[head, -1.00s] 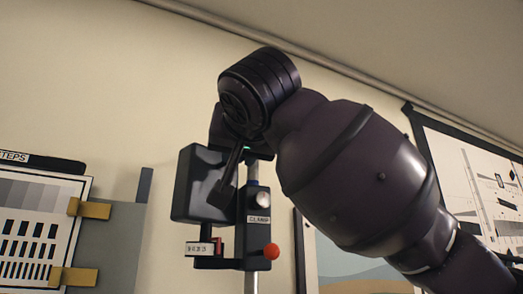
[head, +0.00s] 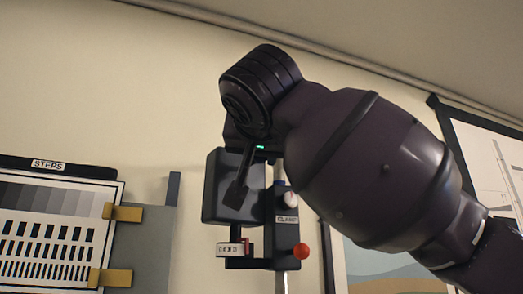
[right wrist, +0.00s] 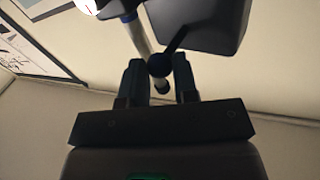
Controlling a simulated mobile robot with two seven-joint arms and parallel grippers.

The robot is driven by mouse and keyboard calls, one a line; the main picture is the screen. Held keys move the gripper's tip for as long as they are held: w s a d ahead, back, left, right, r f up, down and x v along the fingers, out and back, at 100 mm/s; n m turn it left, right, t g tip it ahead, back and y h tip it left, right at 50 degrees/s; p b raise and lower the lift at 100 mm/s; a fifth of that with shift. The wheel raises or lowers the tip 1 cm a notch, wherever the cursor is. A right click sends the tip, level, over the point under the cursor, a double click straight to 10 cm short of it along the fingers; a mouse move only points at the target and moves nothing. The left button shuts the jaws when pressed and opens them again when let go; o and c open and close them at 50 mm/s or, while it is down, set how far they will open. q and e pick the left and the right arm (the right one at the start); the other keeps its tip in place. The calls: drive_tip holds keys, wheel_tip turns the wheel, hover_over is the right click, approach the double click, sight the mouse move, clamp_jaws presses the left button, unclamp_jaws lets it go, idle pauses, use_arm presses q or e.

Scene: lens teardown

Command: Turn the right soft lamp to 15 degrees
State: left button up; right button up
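The soft lamp is a dark box-shaped head (head: 219,190) beside a black block labelled CLAMP (head: 287,222) on a thin post (head: 281,283). In the right wrist view the lamp head (right wrist: 205,22) is at the top, with a stem ending in a dark ball (right wrist: 160,65). My right gripper (right wrist: 158,68) has its two fingers apart on either side of that ball, seemingly with slim gaps. In the head view my right arm comes from the right and one finger (head: 239,188) overlaps the lamp face; the other finger is hidden. My left gripper is out of view.
The clamp block carries a pale knob (head: 291,199), a red ball (head: 301,251) and a small scale plate (head: 231,249). A STEPS chart (head: 50,225) with yellow clips stands left. A framed picture is partly hidden behind my arm. Bare wall lies above left.

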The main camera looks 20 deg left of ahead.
drive_tip(key=o, duration=0.4)
drive_tip(key=shift+b+v, duration=1.4)
drive_tip(key=shift+v, duration=4.05)
